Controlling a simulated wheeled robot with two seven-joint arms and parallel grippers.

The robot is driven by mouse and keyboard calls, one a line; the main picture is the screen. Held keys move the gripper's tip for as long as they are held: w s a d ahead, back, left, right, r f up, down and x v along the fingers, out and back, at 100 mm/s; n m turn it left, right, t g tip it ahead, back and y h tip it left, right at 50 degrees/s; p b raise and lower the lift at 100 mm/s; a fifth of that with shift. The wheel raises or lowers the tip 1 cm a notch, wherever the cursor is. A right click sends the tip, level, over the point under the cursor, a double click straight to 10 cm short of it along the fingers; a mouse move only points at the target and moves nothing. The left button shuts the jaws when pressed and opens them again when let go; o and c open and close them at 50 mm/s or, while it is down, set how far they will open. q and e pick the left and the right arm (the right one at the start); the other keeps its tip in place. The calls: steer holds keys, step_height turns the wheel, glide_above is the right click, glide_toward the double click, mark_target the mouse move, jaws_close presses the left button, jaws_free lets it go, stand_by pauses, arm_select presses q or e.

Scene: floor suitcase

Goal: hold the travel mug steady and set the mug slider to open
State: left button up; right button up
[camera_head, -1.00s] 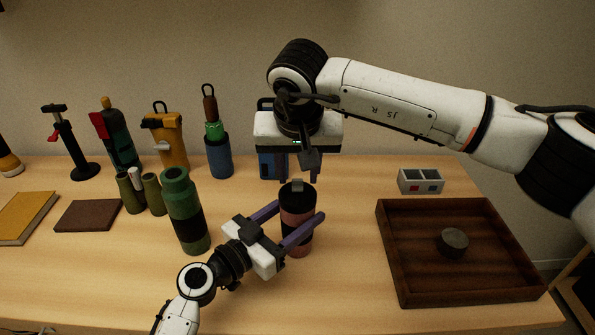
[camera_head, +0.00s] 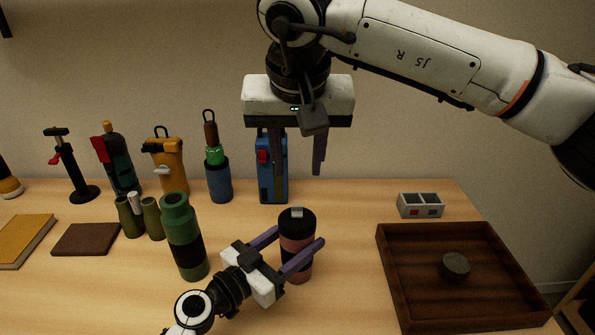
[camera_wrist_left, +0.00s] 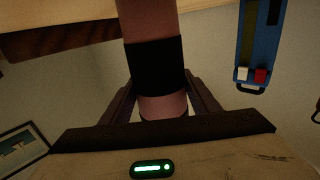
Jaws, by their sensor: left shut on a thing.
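The travel mug (camera_head: 297,266) is pinkish with a dark band and black lid, and stands upright on the table. A small light grey slider (camera_head: 297,212) sits on its lid; I cannot tell its setting. My left gripper (camera_head: 292,242) is shut on the mug, one finger on either side of its body. In the left wrist view the mug (camera_wrist_left: 155,68) stands between both fingers. My right gripper (camera_head: 298,172) is open and empty above the mug, fingers pointing down, apart from the lid.
A green bottle (camera_head: 181,225) stands left of the mug. A blue device (camera_head: 266,180) stands behind it, partly hidden by a right finger. A wooden tray (camera_head: 390,275) with a dark round piece (camera_head: 455,265) and a small grey box (camera_head: 420,205) are on the right.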

stand_by(0.3)
arm_select(q)
steer(key=o, duration=1.3)
